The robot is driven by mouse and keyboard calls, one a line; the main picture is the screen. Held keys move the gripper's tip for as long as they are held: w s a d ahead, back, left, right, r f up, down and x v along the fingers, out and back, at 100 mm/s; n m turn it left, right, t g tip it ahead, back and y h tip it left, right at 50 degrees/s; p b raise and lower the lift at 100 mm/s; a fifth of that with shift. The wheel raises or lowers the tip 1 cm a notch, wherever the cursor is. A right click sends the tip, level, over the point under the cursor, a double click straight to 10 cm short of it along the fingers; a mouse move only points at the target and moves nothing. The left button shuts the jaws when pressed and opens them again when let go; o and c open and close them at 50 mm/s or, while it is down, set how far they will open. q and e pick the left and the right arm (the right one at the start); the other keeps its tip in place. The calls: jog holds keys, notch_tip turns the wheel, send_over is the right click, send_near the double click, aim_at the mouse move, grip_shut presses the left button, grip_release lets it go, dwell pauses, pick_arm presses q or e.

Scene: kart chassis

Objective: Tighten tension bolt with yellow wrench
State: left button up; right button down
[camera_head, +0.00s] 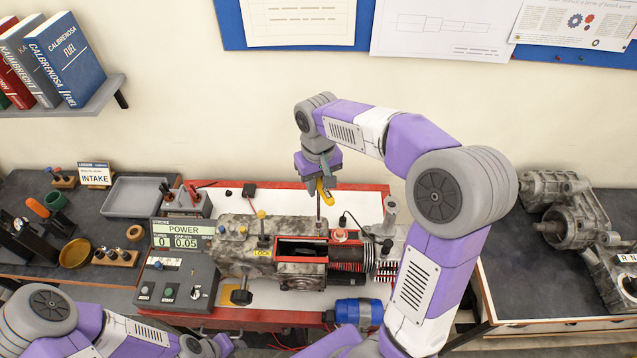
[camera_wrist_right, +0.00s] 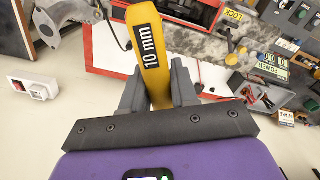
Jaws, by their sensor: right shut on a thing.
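My right gripper (camera_head: 324,186) is shut on the yellow wrench (camera_head: 323,192), above the middle of the engine block (camera_head: 285,228). In the right wrist view the wrench (camera_wrist_right: 150,55) stands between the two grey fingers (camera_wrist_right: 157,90), with "10 mm" on its handle. I cannot make out the tension bolt. My left arm (camera_head: 100,330) is at the lower left; its gripper does not show.
A control box with a green POWER display (camera_head: 181,236) stands left of the block. A blue cylinder (camera_head: 359,312) lies in front. A grey tray (camera_head: 135,196) and small tools are further left. Grey castings (camera_head: 575,222) are on the right bench.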

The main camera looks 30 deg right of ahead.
jog(key=shift+r, duration=0.3)
jog(key=shift+r+p, duration=1.85)
jog(key=shift+r, duration=0.7)
jog(key=shift+f, duration=0.1)
